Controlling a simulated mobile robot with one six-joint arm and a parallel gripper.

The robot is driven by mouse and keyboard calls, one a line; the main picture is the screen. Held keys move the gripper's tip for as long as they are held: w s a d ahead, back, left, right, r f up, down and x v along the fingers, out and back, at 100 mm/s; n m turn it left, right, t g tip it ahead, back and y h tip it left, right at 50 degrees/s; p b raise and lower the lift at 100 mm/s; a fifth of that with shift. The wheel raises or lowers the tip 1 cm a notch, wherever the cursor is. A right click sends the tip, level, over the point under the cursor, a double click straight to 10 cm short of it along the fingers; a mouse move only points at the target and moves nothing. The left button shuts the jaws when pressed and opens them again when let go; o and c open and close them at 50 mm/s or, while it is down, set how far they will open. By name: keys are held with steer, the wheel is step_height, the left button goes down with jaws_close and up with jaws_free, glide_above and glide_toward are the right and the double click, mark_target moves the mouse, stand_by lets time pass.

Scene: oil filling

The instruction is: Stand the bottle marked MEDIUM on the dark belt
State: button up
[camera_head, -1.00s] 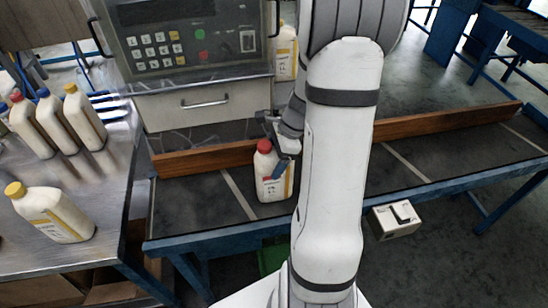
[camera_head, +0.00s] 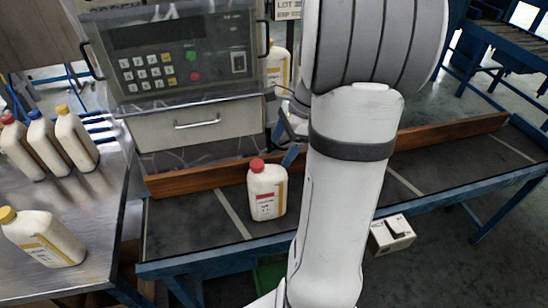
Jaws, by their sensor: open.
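A white bottle with a red cap (camera_head: 267,190) stands upright on the dark belt (camera_head: 195,217), its label facing me. The label has a red band, but its print is too small to read, so I cannot tell whether it says MEDIUM. My gripper (camera_head: 287,143) is open and empty, just above and to the right of this bottle's cap, and appears apart from it. My arm hides part of the gripper and the belt behind it.
A wooden rail (camera_head: 195,180) edges the belt's back. A keypad panel (camera_head: 170,60) stands behind. A white box (camera_head: 392,234) is at right.

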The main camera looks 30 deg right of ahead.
steer(key=s+a+r+n+t+h, duration=0.1)
steer(key=s+a+r+n+h, duration=0.1)
steer(key=s+a+n, duration=0.3)
steer(key=s+a+r+n+h, duration=0.2)
steer(key=s+a+n, duration=0.4)
steer(key=a+n, duration=0.5)
steer(key=r+n, duration=0.1)
steer(key=n, duration=0.4)
steer(key=shift+a+r+t, duration=0.2)
steer(key=shift+t, duration=0.2)
